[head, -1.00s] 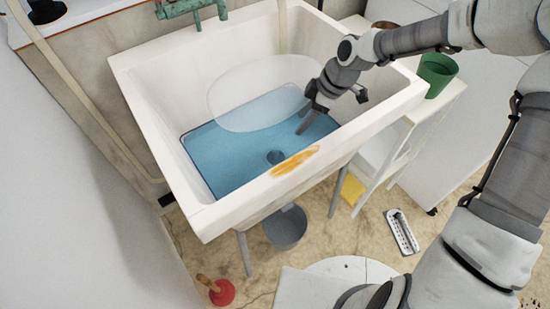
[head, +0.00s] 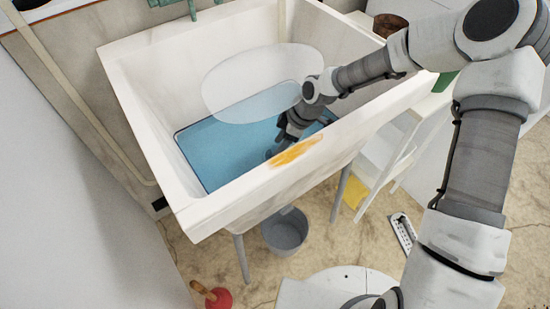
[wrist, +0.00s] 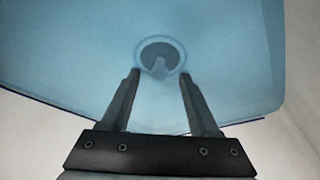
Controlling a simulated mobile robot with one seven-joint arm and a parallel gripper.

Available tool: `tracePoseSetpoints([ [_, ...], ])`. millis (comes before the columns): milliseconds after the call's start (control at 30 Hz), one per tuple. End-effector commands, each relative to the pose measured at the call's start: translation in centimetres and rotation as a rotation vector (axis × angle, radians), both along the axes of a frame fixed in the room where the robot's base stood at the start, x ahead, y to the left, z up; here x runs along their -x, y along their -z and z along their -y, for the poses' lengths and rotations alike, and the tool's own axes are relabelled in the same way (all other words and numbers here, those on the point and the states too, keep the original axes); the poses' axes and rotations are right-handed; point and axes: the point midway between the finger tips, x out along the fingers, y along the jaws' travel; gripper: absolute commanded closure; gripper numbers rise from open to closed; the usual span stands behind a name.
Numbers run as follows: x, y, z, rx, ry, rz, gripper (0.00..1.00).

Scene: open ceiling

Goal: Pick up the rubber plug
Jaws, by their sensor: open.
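The rubber plug (wrist: 160,58) is a dark round disc with a raised tab, in a round drain ring on the blue basin floor. In the wrist view it lies just beyond and between my fingertips. My gripper (wrist: 158,74) is open and nothing is between its fingers. In the head view my gripper (head: 277,150) reaches down into the white sink (head: 190,200), close to the blue floor (head: 205,155). There the plug is mostly hidden behind my gripper and the front rim.
A translucent oval (head: 262,82) shows over the basin's back. The sink's front rim has an orange stain (head: 295,152). A grey bucket (head: 286,232) stands below, a red plunger (head: 217,296) at front left, and a white shelf (head: 385,160) to the right.

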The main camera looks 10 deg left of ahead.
Motion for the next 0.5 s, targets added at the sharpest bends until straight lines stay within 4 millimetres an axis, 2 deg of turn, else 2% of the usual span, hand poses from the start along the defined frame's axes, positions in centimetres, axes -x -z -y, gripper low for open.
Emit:
tracePoseSetpoints([
  [33, 0.00, 1.08, -0.31, 0.000, 0.000, -0.001, 0.39],
  [100, -0.01, 1.49, -0.54, 0.000, 0.000, 0.000, 0.39],
  [333, -0.02, 1.40, -0.57, 0.000, 0.001, 0.001, 0.40],
  [500, -0.02, 1.39, -0.56, 0.000, 0.001, 0.001, 0.71],
])
